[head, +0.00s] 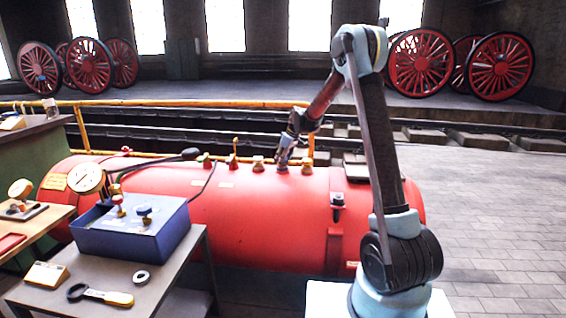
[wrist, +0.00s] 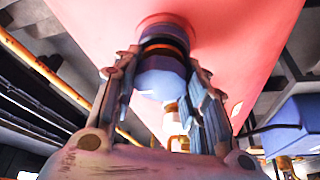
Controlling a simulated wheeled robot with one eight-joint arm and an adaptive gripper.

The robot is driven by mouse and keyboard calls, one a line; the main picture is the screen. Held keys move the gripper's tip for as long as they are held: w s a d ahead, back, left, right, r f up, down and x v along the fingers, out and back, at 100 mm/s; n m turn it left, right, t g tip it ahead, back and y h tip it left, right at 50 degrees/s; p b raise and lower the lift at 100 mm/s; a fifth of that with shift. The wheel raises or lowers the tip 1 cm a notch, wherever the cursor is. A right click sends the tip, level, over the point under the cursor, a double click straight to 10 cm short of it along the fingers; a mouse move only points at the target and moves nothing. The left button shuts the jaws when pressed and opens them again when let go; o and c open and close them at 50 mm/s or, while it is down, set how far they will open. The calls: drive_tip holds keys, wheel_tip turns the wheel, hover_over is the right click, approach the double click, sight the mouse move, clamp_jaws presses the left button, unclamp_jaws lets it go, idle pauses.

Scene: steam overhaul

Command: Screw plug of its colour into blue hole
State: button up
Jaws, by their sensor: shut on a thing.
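The blue plug (wrist: 160,82) is between the two fingers of my gripper (wrist: 163,66), which is shut on it. A dark band and an orange ring show on the plug at the end towards the boiler. That end meets or nearly meets a collar on the red boiler (wrist: 235,35); the hole itself is hidden, so I cannot tell how deep the plug sits. In the head view my gripper (head: 284,158) points down at a fitting on top of the boiler (head: 255,215), right of its middle.
Several other fittings line the boiler top, including one just left (head: 258,163) of my gripper. A blue box (head: 132,228) stands on a grey cart (head: 180,262) at the front left, with a wrench (head: 100,295) and a ring (head: 141,277). A yellow rail (head: 200,104) runs behind the boiler.

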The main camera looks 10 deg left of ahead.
drive_tip(key=shift+s+f, duration=0.2)
drive_tip(key=shift+f, duration=0.1)
idle(0.4)
drive_tip(key=o, duration=1.3)
drive_tip(key=shift+w+f, duration=0.1)
drive_tip(key=shift+f, duration=0.05)
drive_tip(key=shift+o, duration=0.2)
drive_tip(key=shift+w+f, duration=0.3)
drive_tip(key=shift+f, duration=0.1)
drive_tip(key=shift+s+r, duration=0.15)
drive_tip(key=shift+r, duration=0.2)
drive_tip(key=shift+c, duration=0.9)
drive_tip(key=shift+r, duration=0.1)
drive_tip(key=shift+r, duration=0.1)
